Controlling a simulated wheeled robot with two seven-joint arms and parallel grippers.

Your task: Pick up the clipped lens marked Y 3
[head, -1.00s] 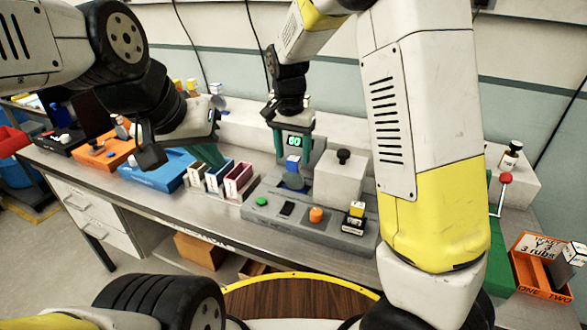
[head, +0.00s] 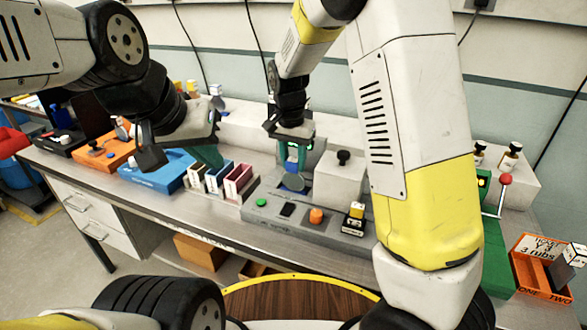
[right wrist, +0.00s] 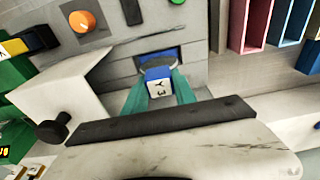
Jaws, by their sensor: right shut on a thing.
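The lens marked Y 3 is a small block with a blue top and a white face (right wrist: 160,87) in the right wrist view, above the dark round seat of the grey console (head: 292,182). My right gripper (right wrist: 158,95) has its green fingers on both sides of the block and is shut on it. In the head view the right gripper (head: 293,155) is over the console, and its fingers mostly hide the lens. My left gripper (head: 180,150) is at the left, above the blue tray (head: 155,172); its jaw gap is not clear.
Narrow coloured bins (head: 238,182) stand left of the console. A white block with a black knob (head: 340,180) is close on the right of my right gripper. An orange ticket tray (head: 530,285) is at the far right. An orange tray (head: 100,152) is at the left.

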